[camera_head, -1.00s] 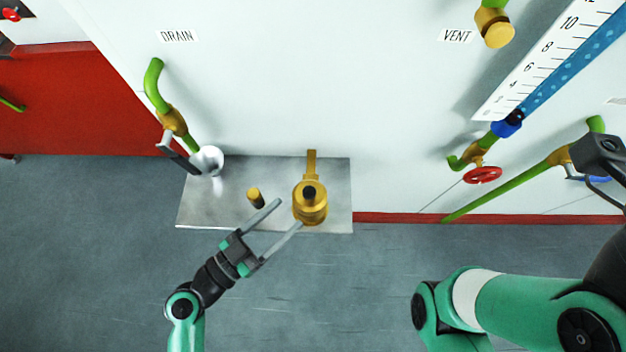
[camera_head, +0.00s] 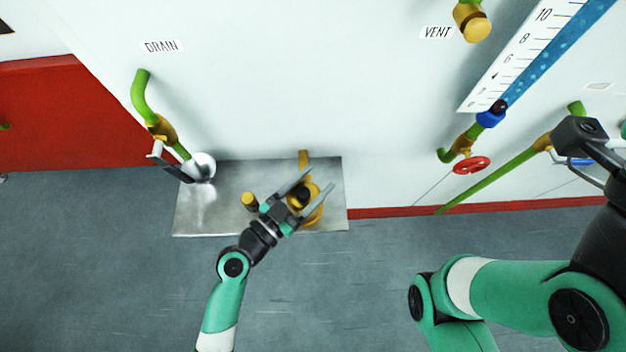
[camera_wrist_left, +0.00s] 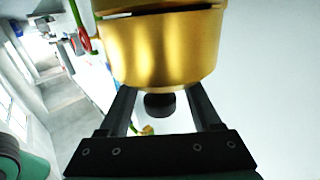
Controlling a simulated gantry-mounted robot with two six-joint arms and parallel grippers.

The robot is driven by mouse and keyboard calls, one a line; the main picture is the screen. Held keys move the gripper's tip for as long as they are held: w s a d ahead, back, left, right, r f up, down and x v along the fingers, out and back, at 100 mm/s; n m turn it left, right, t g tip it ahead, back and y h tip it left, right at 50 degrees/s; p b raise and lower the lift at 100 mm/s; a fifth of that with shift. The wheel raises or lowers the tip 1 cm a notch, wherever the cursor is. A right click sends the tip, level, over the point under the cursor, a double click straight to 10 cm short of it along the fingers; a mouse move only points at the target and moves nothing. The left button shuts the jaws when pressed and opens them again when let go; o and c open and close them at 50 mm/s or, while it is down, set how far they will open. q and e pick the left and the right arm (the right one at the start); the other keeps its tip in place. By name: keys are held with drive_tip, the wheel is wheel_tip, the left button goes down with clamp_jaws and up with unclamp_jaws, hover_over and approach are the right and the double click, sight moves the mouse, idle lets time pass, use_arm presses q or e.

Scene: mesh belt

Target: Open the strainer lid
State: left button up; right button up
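The brass strainer (camera_head: 314,212) stands at the right part of a metal shelf, partly hidden by my left gripper. Its black knob (camera_head: 299,196) shows between the fingers. My left gripper (camera_head: 321,179) is open, with its two fingers spread over the strainer. In the left wrist view the large brass body (camera_wrist_left: 165,50) fills the top middle, and the black knob (camera_wrist_left: 159,104) lies between the spread fingers (camera_wrist_left: 160,100). I cannot tell whether the fingers touch the brass. My right arm is at the right, and its fingers do not show.
The metal shelf (camera_head: 222,216) also carries a small brass post (camera_head: 250,201) beside my left gripper. A green drain pipe (camera_head: 142,98) with a brass valve stands at the left. A red handwheel (camera_head: 472,165) and a level gauge (camera_head: 525,55) are at the right.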

use_arm(q)
clamp_jaws()
idle(1.3)
